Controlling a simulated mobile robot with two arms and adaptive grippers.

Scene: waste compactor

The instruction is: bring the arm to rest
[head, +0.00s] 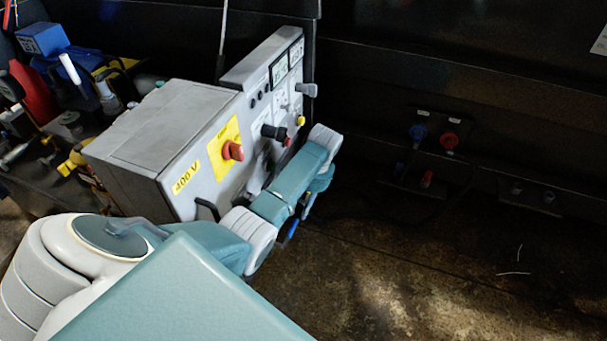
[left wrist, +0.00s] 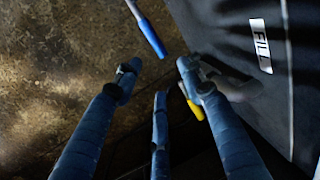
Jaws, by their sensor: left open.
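My left arm (head: 290,190) reaches in from the lower left in the head view, bent in front of the grey control box (head: 130,150). Its gripper is mostly hidden behind the arm links there. In the left wrist view my left gripper (left wrist: 158,80) is open, with its blue fingers spread and nothing between them. A blue-tipped lever (left wrist: 150,35) lies beyond the fingertips, apart from them. A yellow-tipped lever (left wrist: 193,105) shows close beside the right finger; I cannot tell whether they touch. My right gripper is not in view.
The box has a red knob (head: 232,150) on a yellow plate facing the arm. A dark panel (left wrist: 240,60) with a FILL label stands close on the right in the wrist view. Blue and red connectors (head: 449,140) sit on the dark wall.

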